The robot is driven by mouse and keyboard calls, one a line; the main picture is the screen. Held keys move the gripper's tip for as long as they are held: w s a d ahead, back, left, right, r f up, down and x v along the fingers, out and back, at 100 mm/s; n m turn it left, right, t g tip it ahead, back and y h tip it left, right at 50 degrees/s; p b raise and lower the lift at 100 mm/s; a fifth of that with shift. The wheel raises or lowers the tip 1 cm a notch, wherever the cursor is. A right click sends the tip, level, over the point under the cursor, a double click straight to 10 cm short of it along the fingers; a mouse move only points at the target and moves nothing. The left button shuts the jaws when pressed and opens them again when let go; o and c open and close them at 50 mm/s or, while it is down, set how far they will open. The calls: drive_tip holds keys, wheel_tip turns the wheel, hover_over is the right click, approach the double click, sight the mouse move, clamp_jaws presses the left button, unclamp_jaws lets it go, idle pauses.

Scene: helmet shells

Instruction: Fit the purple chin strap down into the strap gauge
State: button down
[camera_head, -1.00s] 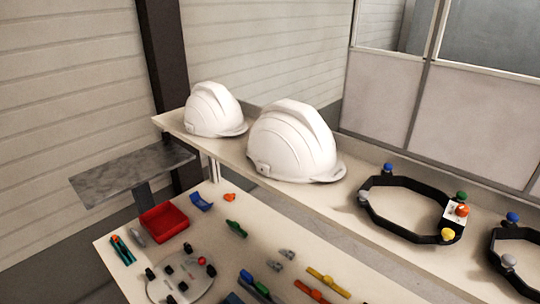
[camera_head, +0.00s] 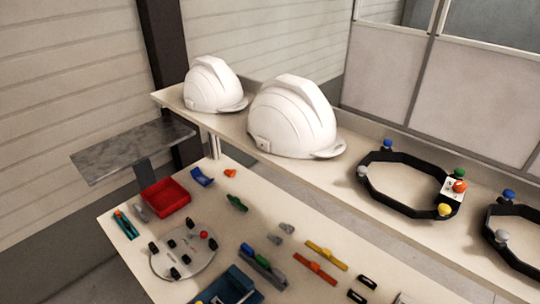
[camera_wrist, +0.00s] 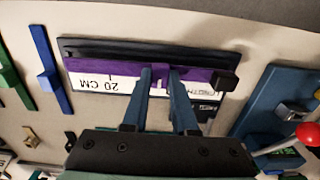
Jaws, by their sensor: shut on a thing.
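In the wrist view the purple chin strap (camera_wrist: 195,74) lies lengthwise along the dark strap gauge (camera_wrist: 130,49), just on the near side of its long black rail. A white scale marked "20 CM" runs along the strap's near side, and a black block sits at its right end. My gripper (camera_wrist: 160,77) points at the strap's middle, its two blue fingers closed on a raised purple part there. The fingers hide part of the scale. I cannot tell whether the strap is seated or slightly above the gauge. My gripper and the strap are not visible in the head view.
In the wrist view a blue bar (camera_wrist: 47,72) lies left of the gauge and a blue plate (camera_wrist: 270,100) with a red-knobbed lever (camera_wrist: 308,133) right. The head view shows a red tray (camera_head: 165,197), a round grey fixture (camera_head: 185,250) and white helmets (camera_head: 292,118) on a shelf.

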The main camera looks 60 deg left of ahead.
drive_tip(key=shift+f+b, duration=0.7)
drive_tip(key=shift+f, duration=0.2)
drive_tip(key=c, duration=0.6)
unclamp_jaws()
wheel_tip(320, 180, up, 13)
drive_tip(key=shift+r, duration=0.1)
idle(0.5)
